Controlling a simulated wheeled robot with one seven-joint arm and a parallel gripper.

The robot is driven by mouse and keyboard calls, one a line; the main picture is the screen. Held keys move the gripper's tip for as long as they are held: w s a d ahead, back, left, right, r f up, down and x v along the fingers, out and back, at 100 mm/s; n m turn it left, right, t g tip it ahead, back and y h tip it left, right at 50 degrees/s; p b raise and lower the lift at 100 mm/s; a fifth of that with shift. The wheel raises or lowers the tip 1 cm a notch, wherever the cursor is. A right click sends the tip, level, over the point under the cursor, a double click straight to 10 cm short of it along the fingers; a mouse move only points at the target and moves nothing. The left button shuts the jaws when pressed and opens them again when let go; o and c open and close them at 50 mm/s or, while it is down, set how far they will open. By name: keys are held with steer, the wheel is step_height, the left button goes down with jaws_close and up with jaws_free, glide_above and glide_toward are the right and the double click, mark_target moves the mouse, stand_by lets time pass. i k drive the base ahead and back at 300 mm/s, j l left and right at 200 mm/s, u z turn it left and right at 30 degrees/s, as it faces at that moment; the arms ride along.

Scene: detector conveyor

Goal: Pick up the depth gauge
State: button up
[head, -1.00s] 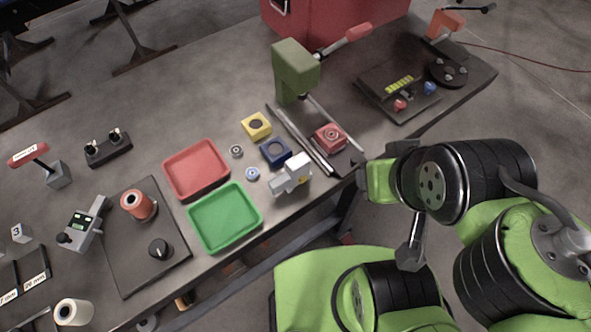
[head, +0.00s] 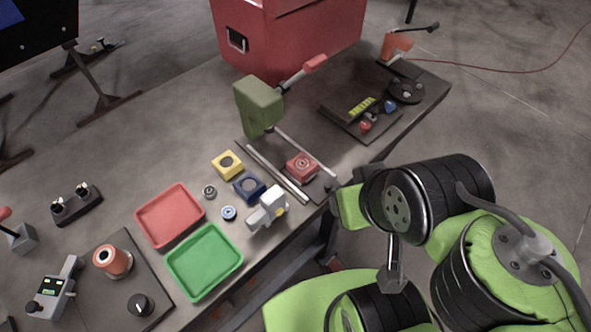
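A small grey device with a green display and a black knob, which looks like the depth gauge (head: 55,289), is at the lower left in the head view. It is on the table beside a dark plate. My green and black arm is folded at the right, beyond the table's front edge. A dark grey part hangs below its wrist and seems to be my gripper (head: 392,275). It is far to the right of the gauge, apart from the table things. Its fingers cannot be made out.
A red tray (head: 171,216) and a green tray (head: 205,262) lie between gauge and arm. An orange spool (head: 112,261) and black knob (head: 141,305) stand near the gauge. A white-grey device (head: 267,209), small blocks and a green press (head: 259,106) are farther right.

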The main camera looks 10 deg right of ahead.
mark_target(273, 198)
steer(key=j+u, duration=0.8)
steer(key=u, duration=0.15)
